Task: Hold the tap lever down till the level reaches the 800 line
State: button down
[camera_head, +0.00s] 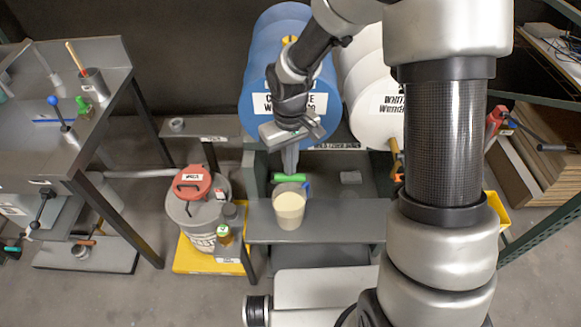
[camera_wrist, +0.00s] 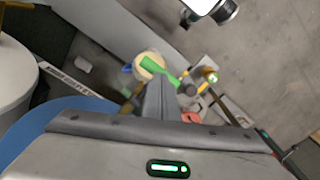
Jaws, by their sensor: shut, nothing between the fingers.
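The tap lever is a green bar (camera_head: 291,177) at the front of the blue drum (camera_head: 268,72). A clear beaker (camera_head: 289,203) with cream-coloured liquid stands just in front of and below it on a grey shelf; its marks, including any 800 line, are too small to read. My gripper (camera_head: 290,171) is shut and empty, pointing down with its fingertips at the green lever.
A white drum (camera_head: 372,95) with its own tap stands to the right of the blue one. A grey bucket (camera_head: 197,215) with a red lid stands left on a yellow base. A grey bench (camera_head: 95,140) is farther left. The grey shelf (camera_head: 340,225) right of the beaker is clear.

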jog(key=shift+r, duration=0.45)
jog(key=shift+r, duration=0.1)
jog(key=shift+r+p, duration=1.85)
jog(key=shift+r, duration=0.55)
jog(key=s+d+r+m+t, duration=0.15)
jog(key=d+r, duration=0.25)
jog(key=r, duration=0.4)
jog(key=s+d+r+m+t, duration=0.1)
jog(key=s+d+r, duration=0.25)
jog(key=r, duration=0.45)
jog(key=s+d+r+m+t, duration=0.3)
jog(key=s+d+r, duration=0.2)
jog(key=s+r, duration=0.3)
jog(key=s, duration=0.3)
jog(key=shift+s, duration=0.35)
